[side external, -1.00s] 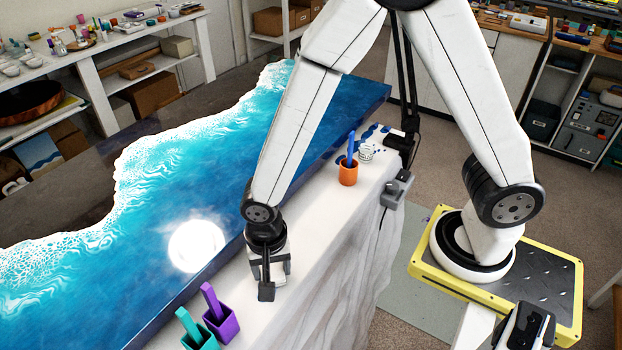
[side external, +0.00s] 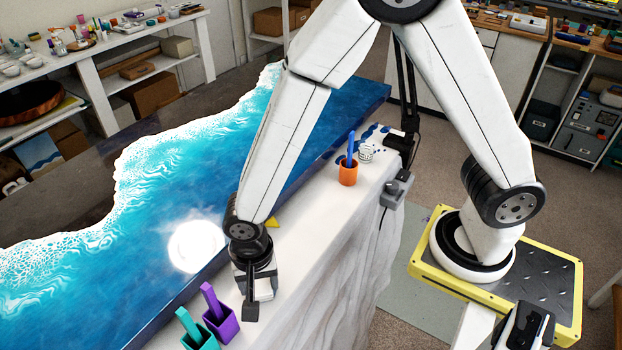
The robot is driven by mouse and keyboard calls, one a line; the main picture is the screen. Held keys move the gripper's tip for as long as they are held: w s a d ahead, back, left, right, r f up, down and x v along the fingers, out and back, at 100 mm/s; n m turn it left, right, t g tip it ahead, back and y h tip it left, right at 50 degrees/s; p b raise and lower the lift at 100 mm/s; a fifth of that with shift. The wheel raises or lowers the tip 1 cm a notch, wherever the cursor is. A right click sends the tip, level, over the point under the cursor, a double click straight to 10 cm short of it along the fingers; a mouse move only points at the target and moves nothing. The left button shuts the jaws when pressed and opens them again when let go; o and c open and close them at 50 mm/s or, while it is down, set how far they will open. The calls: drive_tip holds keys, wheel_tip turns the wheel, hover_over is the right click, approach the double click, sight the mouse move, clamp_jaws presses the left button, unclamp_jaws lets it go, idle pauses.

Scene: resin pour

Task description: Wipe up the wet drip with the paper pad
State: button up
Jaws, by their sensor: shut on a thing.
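My gripper (side external: 256,291) is low over the pale front strip of the worktop, beside the blue resin slab's edge. It is shut on the paper pad (side external: 267,288), a small white piece that shows only in part between and beside the dark fingers. Whether the pad touches the surface is hard to tell. No wet drip can be made out near the gripper; the gripper and wrist cover that patch.
Purple (side external: 220,318) and teal (side external: 197,332) cups with sticks stand just left of my gripper. An orange cup (side external: 348,174) and a white cup (side external: 366,154) stand farther back, near blue spots (side external: 372,132). A small yellow thing (side external: 272,222) shows behind my wrist. The strip between is clear.

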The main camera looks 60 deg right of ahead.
drive_tip(key=d, duration=0.4)
wheel_tip(320, 180, up, 8)
idle(0.6)
drive_tip(key=shift+f, duration=0.1)
idle(0.6)
